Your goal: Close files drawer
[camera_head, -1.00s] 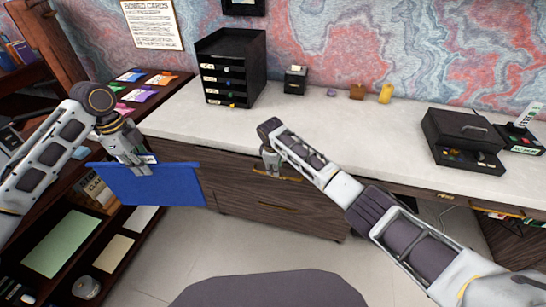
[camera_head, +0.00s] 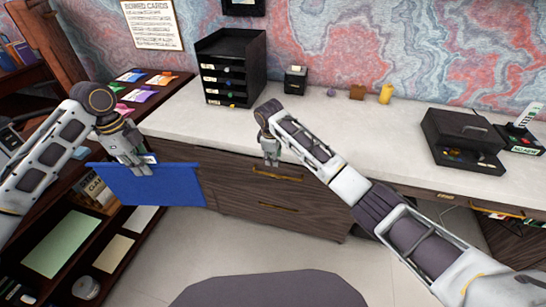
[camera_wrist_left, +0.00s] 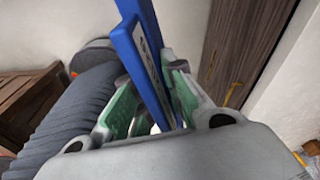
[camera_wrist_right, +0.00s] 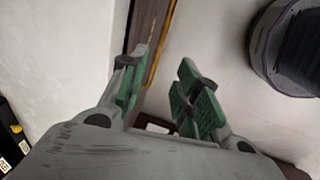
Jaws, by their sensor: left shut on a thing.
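The desk's wooden drawer unit stands below the white top, with an upper drawer (camera_head: 235,176) and a lower drawer (camera_head: 235,204), each with a brass handle. The upper drawer front looks about flush with the unit, though my right arm hides part of its top edge. My right gripper (camera_head: 271,160) points down just above the upper handle (camera_head: 278,174). In the right wrist view its fingers (camera_wrist_right: 162,75) are apart with nothing between them. My left gripper (camera_head: 138,168) is shut on a blue file folder (camera_head: 160,188), which also shows in the left wrist view (camera_wrist_left: 135,45).
A black tray organizer (camera_head: 232,65) and a small black box (camera_head: 295,79) stand on the white desktop (camera_head: 345,125). A black cash box (camera_head: 465,140) is at the right. A dark shelf unit is at the left. A grey chair (camera_head: 270,288) is in front.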

